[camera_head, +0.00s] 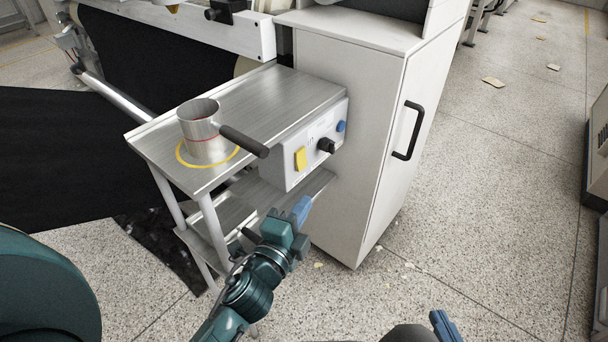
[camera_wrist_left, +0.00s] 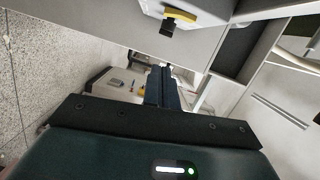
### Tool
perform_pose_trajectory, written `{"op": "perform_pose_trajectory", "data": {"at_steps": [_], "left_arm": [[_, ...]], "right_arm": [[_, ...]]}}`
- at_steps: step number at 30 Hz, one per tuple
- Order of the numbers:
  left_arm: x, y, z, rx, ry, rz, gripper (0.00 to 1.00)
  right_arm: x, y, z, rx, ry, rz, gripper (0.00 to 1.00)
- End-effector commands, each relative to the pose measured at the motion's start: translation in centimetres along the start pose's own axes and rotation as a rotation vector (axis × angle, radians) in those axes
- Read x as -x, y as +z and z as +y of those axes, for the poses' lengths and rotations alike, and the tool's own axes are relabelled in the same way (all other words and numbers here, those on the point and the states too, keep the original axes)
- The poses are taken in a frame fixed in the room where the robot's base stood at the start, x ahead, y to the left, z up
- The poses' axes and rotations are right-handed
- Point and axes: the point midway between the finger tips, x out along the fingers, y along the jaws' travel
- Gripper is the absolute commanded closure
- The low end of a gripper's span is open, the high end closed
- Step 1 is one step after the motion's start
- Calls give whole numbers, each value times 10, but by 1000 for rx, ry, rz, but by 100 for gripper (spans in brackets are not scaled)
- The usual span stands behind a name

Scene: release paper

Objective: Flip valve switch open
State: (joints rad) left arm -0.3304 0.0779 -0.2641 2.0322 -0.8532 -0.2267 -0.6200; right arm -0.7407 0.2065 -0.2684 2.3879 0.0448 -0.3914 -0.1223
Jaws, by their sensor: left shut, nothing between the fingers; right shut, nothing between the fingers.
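A white control box (camera_head: 310,145) is fixed under the right edge of a metal side table and carries a yellow switch (camera_head: 300,159), a black knob (camera_head: 326,146) and a blue button (camera_head: 341,126). None is clearly marked as the valve switch. My left gripper (camera_head: 301,209) is shut and empty, just below the box and apart from it. Its blue fingers (camera_wrist_left: 158,85) point away in the left wrist view, where a yellow part (camera_wrist_left: 179,15) shows on a white panel above. My right gripper (camera_head: 444,325) is shut at the bottom edge, far from the box.
A metal pot (camera_head: 205,135) stands on the table (camera_head: 268,90), its dark handle (camera_head: 243,141) reaching over the front edge beside the box. A lower shelf (camera_head: 235,205) is behind my left gripper. A tall white cabinet (camera_head: 350,105) adjoins the table. Open floor lies right.

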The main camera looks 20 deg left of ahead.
Motion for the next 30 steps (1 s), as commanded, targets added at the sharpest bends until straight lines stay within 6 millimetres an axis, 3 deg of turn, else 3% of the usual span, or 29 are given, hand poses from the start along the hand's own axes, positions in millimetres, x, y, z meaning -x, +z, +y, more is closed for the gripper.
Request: {"op": "perform_pose_trajectory", "data": {"at_steps": [12, 19, 30], "left_arm": [[-86, 0, -1, -2, -4, 1, 100], [-90, 32, 0, -3, -1, 0, 100], [-92, 39, 0, 0, 0, 0, 100]], "right_arm": [[-3, 7, -2, 11, -4, -8, 100], [-5, 8, -3, 17, -8, -11, 100], [-6, 5, -2, 22, -7, -4, 100]]}}
